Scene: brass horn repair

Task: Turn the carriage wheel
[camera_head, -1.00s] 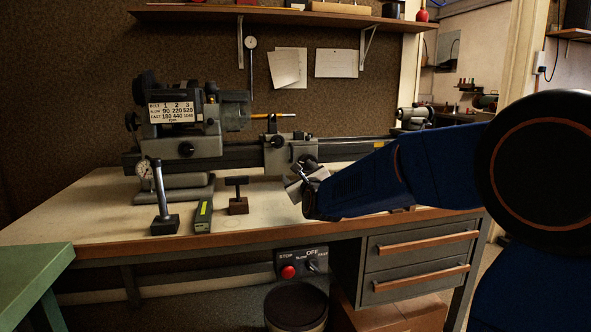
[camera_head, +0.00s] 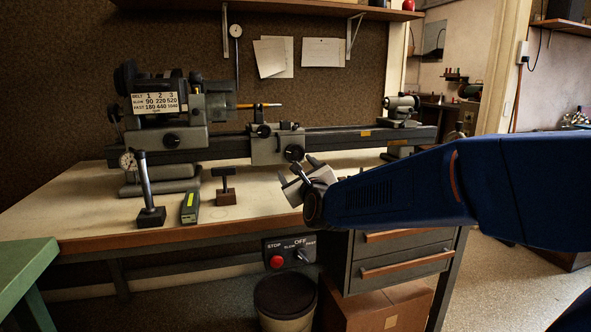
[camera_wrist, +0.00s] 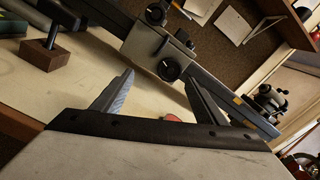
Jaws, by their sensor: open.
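The carriage wheel (camera_head: 294,153) is a dark round handwheel with a light centre on the front of the grey lathe carriage (camera_head: 266,149). In the wrist view the wheel (camera_wrist: 169,69) lies beyond and between my fingertips, on the carriage block (camera_wrist: 146,45). My gripper (camera_head: 299,172) is in front of the carriage, just below the wheel in the head view. In the wrist view its two fingers (camera_wrist: 160,82) are spread wide with nothing between them. A gap appears to remain between fingers and wheel; its depth is hard to judge.
The lathe bed (camera_head: 340,138) runs to the tailstock (camera_head: 402,110) at right. A T-handled tool (camera_head: 225,190), a yellow-marked grey box (camera_head: 190,207) and a dial gauge stand (camera_head: 149,205) are on the bench left of my gripper. A switch panel (camera_head: 290,252) hangs below the edge.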

